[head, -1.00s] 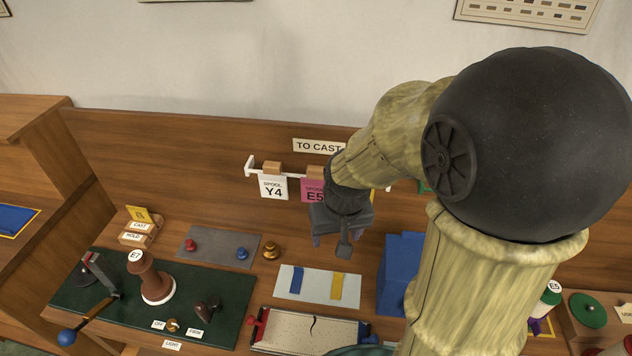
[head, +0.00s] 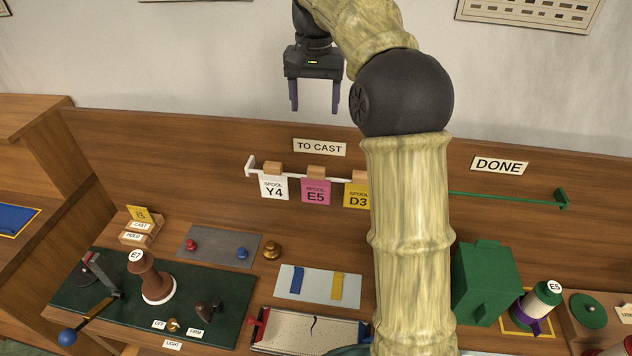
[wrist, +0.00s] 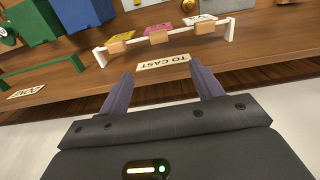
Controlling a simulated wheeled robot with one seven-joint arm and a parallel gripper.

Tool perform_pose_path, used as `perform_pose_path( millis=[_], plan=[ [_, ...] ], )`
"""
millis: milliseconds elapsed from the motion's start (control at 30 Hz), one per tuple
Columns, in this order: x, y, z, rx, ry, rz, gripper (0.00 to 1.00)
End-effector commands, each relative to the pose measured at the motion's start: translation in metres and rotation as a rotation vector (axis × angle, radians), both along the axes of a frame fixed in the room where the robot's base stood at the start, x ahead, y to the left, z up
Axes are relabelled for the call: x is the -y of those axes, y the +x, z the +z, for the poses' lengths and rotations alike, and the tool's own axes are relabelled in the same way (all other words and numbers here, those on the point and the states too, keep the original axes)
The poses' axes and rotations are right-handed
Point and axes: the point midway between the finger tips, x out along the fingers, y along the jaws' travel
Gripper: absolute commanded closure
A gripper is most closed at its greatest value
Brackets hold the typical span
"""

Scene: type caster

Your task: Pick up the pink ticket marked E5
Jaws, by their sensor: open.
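The pink ticket marked E5 (head: 316,191) hangs on the white rail under the TO CAST sign, between the white ticket Y4 (head: 273,187) and the yellow ticket D3 (head: 357,196). In the wrist view the pink ticket (wrist: 157,28) shows edge-on from above, beyond its wooden block. My gripper (head: 315,110) is open and empty, fingers pointing down, above the rail and the TO CAST sign. Its two purple fingers also show in the wrist view (wrist: 163,90), apart from the tickets.
The TO CAST sign (head: 319,147) is on the wooden back panel below my gripper. A green rail under the DONE sign (head: 500,165) is at right, partly behind my arm.

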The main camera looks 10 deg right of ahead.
Motion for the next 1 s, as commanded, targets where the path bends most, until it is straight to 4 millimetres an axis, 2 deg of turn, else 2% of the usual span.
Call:
perform_pose_path(
  millis=[167,500,667,1000],
  plan=[
    [0.002,0.002,0.008,-0.008,0.002,-0.018,0.35],
    [0.002,0.002,0.004,-0.007,0.002,-0.017,0.35],
    [0.002,0.001,-0.014,-0.01,0.002,-0.016,0.35],
    [0.002,0.001,-0.065,-0.012,0.0,-0.016,0.35]
  ],
)
